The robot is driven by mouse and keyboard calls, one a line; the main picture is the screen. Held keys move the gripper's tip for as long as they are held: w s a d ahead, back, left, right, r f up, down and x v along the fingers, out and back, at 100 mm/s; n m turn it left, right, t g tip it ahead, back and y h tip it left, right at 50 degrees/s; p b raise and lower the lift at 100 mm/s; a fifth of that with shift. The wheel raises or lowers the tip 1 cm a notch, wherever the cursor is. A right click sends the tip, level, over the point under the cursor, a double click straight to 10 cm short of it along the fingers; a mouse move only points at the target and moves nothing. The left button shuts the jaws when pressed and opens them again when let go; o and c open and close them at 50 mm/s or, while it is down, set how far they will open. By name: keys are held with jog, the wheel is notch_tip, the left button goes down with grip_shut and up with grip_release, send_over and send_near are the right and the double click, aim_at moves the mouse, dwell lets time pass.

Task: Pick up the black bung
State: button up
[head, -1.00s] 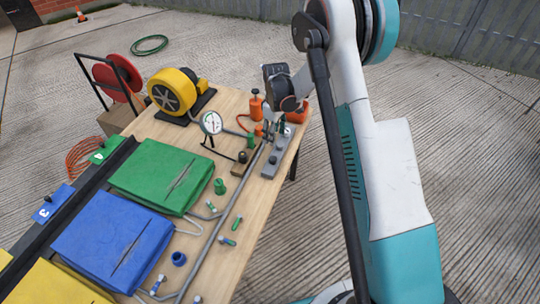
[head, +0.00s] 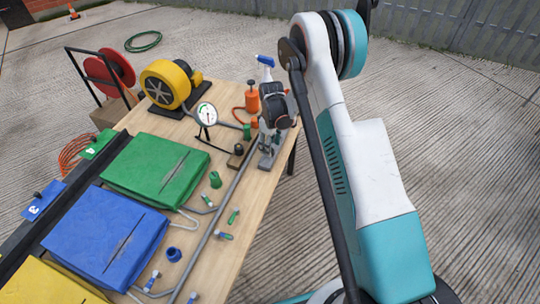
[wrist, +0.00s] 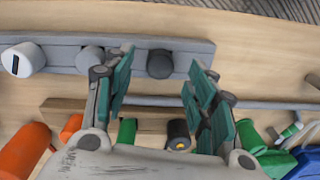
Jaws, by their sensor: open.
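The black bung (wrist: 160,64) stands in a long grey rack (wrist: 215,62), in the wrist view. A grey bung (wrist: 90,58) and a white bung (wrist: 24,60) stand in the same rack, to its left. My gripper (wrist: 161,80) is open and empty, with its green-padded fingers on either side of the black bung in the picture. I cannot tell whether they touch it or hover above. In the head view my gripper (head: 273,128) is over the grey rack (head: 267,160) and hides the bungs there.
A dark knob (wrist: 178,132) on a wooden block (wrist: 60,110) lies close to the gripper. An orange bottle (head: 252,98), a pressure gauge (head: 206,114) and a yellow blower (head: 166,84) stand nearby. A grey pipe (head: 230,188) runs along the table. Green and blue folded fabric panels lie left.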

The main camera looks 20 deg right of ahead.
notch_tip(320, 180, down, 3)
jog(key=shift+r, duration=0.2)
jog(key=shift+r, duration=0.1)
jog(key=shift+c, duration=0.5)
jog(key=c, duration=0.9)
jog(key=shift+r, duration=0.15)
